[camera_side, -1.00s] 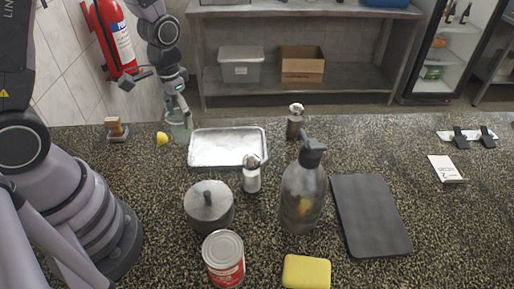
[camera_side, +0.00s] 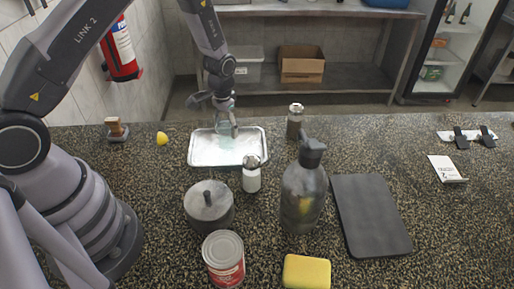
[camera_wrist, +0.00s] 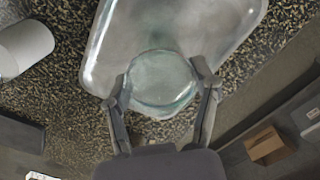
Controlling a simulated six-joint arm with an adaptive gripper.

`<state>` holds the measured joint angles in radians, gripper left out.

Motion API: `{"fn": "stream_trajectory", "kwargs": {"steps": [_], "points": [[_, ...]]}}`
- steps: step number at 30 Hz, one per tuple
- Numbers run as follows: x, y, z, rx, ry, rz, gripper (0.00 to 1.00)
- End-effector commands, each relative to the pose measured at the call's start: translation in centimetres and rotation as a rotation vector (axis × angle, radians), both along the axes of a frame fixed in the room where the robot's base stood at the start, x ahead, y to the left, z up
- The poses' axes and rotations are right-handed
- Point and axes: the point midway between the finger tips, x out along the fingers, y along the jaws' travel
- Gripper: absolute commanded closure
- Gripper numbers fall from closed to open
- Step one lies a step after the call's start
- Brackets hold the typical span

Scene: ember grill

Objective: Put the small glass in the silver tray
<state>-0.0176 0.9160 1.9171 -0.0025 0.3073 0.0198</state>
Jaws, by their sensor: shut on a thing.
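The small glass (camera_side: 225,121) is clear with a faint green tint. My gripper (camera_side: 226,106) is shut on it. In the wrist view the glass (camera_wrist: 160,80) sits between the two fingers of my gripper (camera_wrist: 162,92), and the tray lies behind it. The silver tray (camera_side: 205,158) is a shallow rectangular pan on the counter. The glass is over the tray's back part in the side view. I cannot tell whether it touches the tray floor. The tray's rim (camera_wrist: 92,75) also shows in the wrist view.
A metal shaker (camera_side: 295,121) stands right of the tray, and another shaker (camera_side: 251,178) stands at its front right corner. A lidded pot (camera_side: 209,207), a can (camera_side: 223,259) and a bottle (camera_side: 303,190) stand in front. A lemon (camera_side: 162,138) lies left.

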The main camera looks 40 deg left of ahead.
Motion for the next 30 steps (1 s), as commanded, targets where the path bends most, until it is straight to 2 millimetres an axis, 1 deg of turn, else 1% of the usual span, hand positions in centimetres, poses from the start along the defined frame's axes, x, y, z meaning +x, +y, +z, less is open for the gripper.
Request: {"fn": "stream_trajectory", "kwargs": {"steps": [1,3,10,13,14,19,20,30], "points": [[-0.02,0.00,-0.48,0.000,0.000,0.000,0.79],[-0.01,0.00,-0.73,0.000,-0.001,0.000,0.79],[-0.01,0.00,-0.71,0.000,-0.001,0.000,0.79],[-0.03,0.00,-1.00,0.000,-0.001,0.000,0.79],[-0.02,0.00,-1.00,0.000,-0.001,0.000,0.37],[-0.02,0.00,-0.96,0.000,-0.001,0.000,0.15],[-0.02,0.00,-0.96,0.000,-0.001,0.000,0.13],[0.00,0.00,-0.68,0.000,-0.002,0.000,0.13]]}}
